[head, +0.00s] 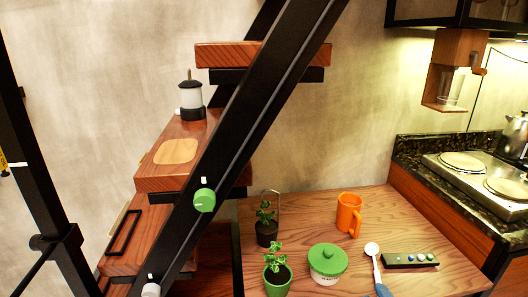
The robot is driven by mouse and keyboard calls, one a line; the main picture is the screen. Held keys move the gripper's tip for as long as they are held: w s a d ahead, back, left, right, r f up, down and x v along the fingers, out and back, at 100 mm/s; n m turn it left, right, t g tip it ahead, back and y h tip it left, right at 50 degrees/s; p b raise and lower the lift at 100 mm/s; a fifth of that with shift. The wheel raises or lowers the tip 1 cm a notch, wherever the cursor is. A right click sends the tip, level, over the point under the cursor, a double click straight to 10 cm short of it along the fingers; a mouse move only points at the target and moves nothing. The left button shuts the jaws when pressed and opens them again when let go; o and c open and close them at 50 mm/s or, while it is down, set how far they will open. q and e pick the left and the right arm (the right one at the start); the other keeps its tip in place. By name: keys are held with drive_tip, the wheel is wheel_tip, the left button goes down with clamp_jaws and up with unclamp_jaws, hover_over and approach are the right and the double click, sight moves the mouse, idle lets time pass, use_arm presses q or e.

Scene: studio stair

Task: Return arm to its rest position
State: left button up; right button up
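Neither my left gripper nor my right gripper shows in the head view. No part that I can surely call my arm is in view, so its pose cannot be told from this frame.
A wooden table (315,210) holds an orange mug (348,214), a green-lidded pot (327,262), two potted plants, a blue-handled spoon-like tool (374,264) and a dark button panel (410,260). A black stair beam (245,120) crosses before wooden steps bearing a lantern (191,98). A stove (480,170) stands right.

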drive_tip(key=s+f+n+g+h, duration=0.1)
drive_tip(key=s+f+n+g, duration=0.2)
drive_tip(key=s+n, duration=0.8)
drive_tip(key=s+d+f+n+g+h, duration=0.1)
drive_tip(key=s+f+n+g, duration=0.3)
drive_tip(key=s+f+n, duration=0.4)
drive_tip(key=s+n, duration=0.4)
drive_tip(key=shift+f+n, duration=0.2)
drive_tip(key=shift+n, duration=0.1)
